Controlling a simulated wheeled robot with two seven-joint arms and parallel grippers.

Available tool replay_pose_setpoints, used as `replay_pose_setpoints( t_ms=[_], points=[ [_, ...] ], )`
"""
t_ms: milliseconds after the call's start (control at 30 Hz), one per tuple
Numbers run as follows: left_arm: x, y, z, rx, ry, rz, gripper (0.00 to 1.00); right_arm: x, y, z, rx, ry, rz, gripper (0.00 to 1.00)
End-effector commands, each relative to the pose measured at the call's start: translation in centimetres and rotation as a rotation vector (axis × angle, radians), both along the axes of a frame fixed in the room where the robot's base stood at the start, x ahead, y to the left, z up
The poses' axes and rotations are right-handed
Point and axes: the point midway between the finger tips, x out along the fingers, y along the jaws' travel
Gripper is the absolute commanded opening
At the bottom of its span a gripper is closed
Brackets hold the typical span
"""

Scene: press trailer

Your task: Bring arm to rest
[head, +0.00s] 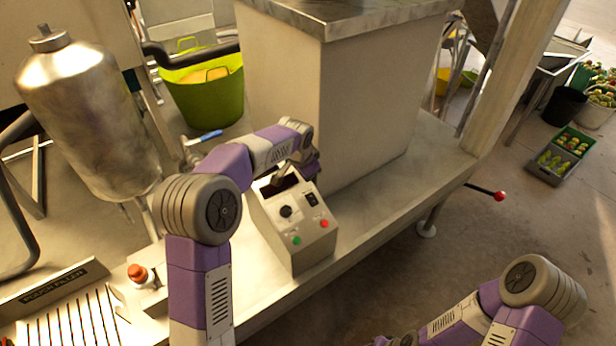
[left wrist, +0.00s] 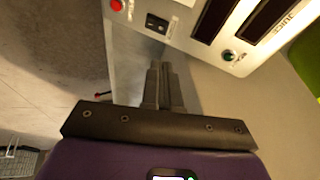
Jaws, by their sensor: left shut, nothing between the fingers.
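My left arm reaches in from the left over the grey control box (head: 305,245), which has a green button (head: 297,240), a red button (head: 324,223), a black knob (head: 285,211) and a black switch (head: 311,198). The red button (left wrist: 117,5) and switch (left wrist: 157,22) show there too. My right forearm is at the lower right; its gripper is out of frame.
The box stands on a pale bench (head: 385,175) beside a large grey cabinet (head: 350,100). A metal tank (head: 85,110) and a green tub (head: 205,95) are behind at left. A red-tipped lever (head: 500,195) sticks out right.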

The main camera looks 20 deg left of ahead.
Motion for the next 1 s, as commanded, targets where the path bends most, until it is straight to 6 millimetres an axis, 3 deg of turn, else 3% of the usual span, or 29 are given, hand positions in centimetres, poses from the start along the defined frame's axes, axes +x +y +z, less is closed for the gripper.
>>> replay_pose_setpoints(
  t_ms=[367, 467, 567, 667, 800, 900, 1000],
  points=[
    [0.0, 0.0, 0.0, 0.0, 0.0, 0.0, 0.0, 0.0, 0.0, 0.0, 0.0, 0.0, 0.0, 0.44],
    [-0.2, -0.2, -0.9, -0.009, 0.008, 0.003, 0.0, 0.0, 0.0, 0.0, 0.0, 0.0, 0.0, 0.44],
    [-1.1, -1.0, -4.2, -0.047, 0.038, 0.021, 0.0, 0.0, 0.0, 0.0, 0.0, 0.0, 0.0, 0.44],
    [-3.3, -2.4, -9.8, -0.122, 0.092, 0.066, 0.0, 0.0, 0.0, 0.0, 0.0, 0.0, 0.0, 0.44],
    [-9.0, -5.0, -18.6, -0.258, 0.189, 0.189, 0.0, 0.0, 0.0, 0.0, 0.0, 0.0, 0.0, 0.44],
    [-14.4, -6.7, -23.7, -0.345, 0.262, 0.311, 0.0, 0.0, 0.0, 0.0, 0.0, 0.0, 0.0, 0.44],
    [-20.2, -8.0, -27.4, -0.412, 0.332, 0.447, 0.0, 0.0, 0.0, 0.0, 0.0, 0.0, 0.0, 0.44]
  ],
)
